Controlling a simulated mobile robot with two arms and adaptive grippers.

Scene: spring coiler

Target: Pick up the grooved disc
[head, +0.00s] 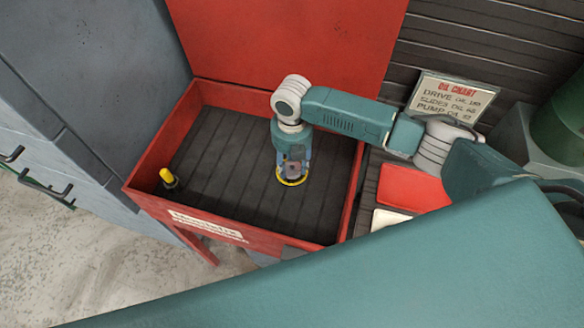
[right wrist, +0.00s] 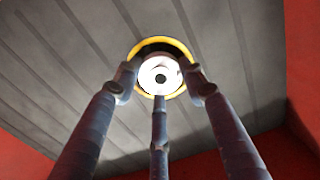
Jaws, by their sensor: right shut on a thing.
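My right gripper (head: 292,172) points straight down into the red box in the head view. Its fingers are shut on the grooved disc (head: 291,183), which shows as a yellow ring low around the fingertips. In the right wrist view the fingers (right wrist: 160,85) close around a pale round middle with a dark centre, and the disc's yellow rim (right wrist: 162,42) shows behind them. The fingers hide part of the disc. I cannot tell whether the disc touches the box floor. My left gripper is not in view.
The red box (head: 360,190) has raised walls and a dark slatted floor, mostly bare. A yellow-topped dark knob (head: 167,177) stands at its left. A red tray (head: 410,188) and a white tray (head: 388,220) lie to the right, below an oil chart sign (head: 452,97).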

